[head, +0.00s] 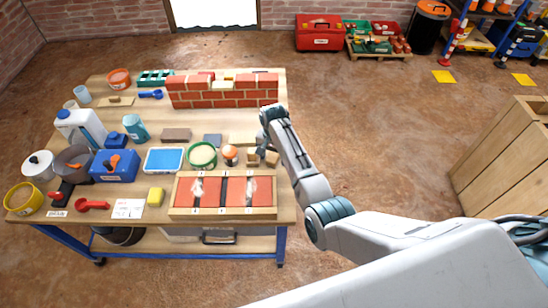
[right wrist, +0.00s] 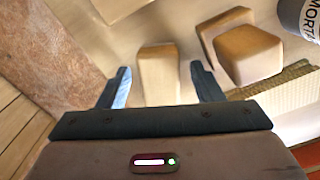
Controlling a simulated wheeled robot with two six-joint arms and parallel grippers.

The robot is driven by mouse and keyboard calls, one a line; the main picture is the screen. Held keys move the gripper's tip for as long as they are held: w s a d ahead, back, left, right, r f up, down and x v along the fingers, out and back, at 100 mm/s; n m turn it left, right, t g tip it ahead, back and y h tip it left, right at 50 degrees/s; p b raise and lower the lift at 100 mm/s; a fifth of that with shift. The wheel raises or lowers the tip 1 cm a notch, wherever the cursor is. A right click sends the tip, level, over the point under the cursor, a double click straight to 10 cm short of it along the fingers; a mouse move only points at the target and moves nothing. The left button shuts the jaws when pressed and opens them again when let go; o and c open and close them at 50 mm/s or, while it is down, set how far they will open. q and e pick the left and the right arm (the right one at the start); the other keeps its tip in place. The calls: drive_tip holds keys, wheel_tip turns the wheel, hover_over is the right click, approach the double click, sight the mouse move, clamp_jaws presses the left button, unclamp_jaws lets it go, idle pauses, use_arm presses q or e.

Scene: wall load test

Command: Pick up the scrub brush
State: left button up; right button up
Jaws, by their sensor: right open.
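My right gripper (head: 264,150) is over the right edge of the bench, beside some small wooden blocks (head: 271,158). In the right wrist view its two fingers (right wrist: 160,88) are apart, with a pale wooden block (right wrist: 158,72) showing between them. I cannot tell whether they touch it. Two more blocks (right wrist: 248,55) sit just right of the fingers. A bristly tan-green edge (right wrist: 285,90) shows at the right. My left gripper is out of view.
A low brick wall (head: 222,98) stands at the back of the bench. A wooden tray with red panels (head: 210,190) lies in front of my gripper. An orange-topped jar (head: 230,153) stands close on its left. Open floor (head: 370,130) lies right of the bench.

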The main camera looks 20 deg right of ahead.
sight(274, 155)
drive_tip(key=c, duration=1.2)
drive_tip(key=shift+o, duration=0.2)
drive_tip(key=shift+r, duration=0.1)
wheel_tip(274, 155, up, 10)
drive_tip(key=shift+f, duration=0.1)
drive_tip(key=o, duration=0.4)
drive_tip(key=shift+c, duration=1)
